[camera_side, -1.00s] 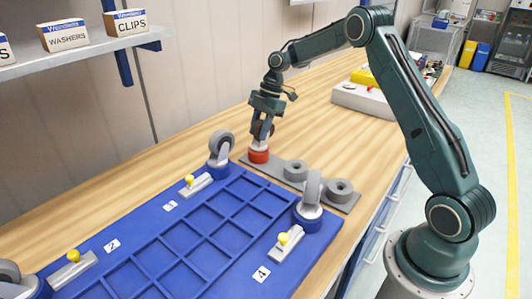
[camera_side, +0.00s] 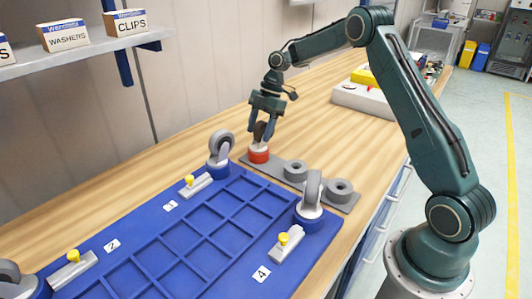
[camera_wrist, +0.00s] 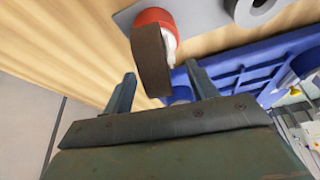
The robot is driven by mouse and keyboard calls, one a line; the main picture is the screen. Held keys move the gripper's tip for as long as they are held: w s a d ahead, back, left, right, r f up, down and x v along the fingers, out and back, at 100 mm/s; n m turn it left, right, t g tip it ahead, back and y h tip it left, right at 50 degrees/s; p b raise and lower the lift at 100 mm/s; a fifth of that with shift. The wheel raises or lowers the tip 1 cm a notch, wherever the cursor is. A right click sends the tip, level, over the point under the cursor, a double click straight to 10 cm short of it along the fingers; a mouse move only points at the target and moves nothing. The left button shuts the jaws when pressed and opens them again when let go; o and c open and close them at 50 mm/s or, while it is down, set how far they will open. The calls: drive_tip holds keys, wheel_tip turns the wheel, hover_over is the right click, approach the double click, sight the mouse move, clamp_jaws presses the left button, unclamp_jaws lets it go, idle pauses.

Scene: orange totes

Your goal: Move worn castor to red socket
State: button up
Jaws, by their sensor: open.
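The worn castor, with a brown wheel (camera_wrist: 150,60), stands in the red socket (camera_wrist: 154,16). In the side view the castor (camera_side: 261,132) is partly hidden by my fingers, and the red socket (camera_side: 258,156) is at the far left end of a grey plate. My gripper (camera_side: 263,122) is open just above the castor. In the wrist view the fingers (camera_wrist: 163,88) are spread apart on both sides of the wheel, and nothing shows gripped.
Grey sockets (camera_side: 296,170) and (camera_side: 341,187) on the same plate look empty. The blue tray (camera_side: 180,277) holds grey-wheeled castors (camera_side: 221,147) and (camera_side: 312,190) at its corners, beside yellow-knobbed clamps (camera_side: 196,185). A shelf with boxes (camera_side: 62,36) hangs at the left.

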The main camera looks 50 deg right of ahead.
drive_tip(key=shift+v, duration=3.55)
drive_tip(key=shift+s+a+r, duration=0.1)
drive_tip(key=shift+a+r, duration=0.2)
drive_tip(key=shift+r, duration=0.05)
drive_tip(key=s+a+r+m+t+h, duration=0.2)
drive_tip(key=s+a+r+m, duration=0.6)
drive_tip(key=s+a+r, duration=0.5)
drive_tip(key=s+f+m+t+h, duration=0.2)
drive_tip(key=s+m, duration=0.6)
drive_tip(key=s, duration=1.3)
drive_tip(key=shift+s+a+f+t, duration=0.15)
drive_tip(key=shift+a+f+t, duration=0.25)
drive_tip(key=shift+f, duration=0.4)
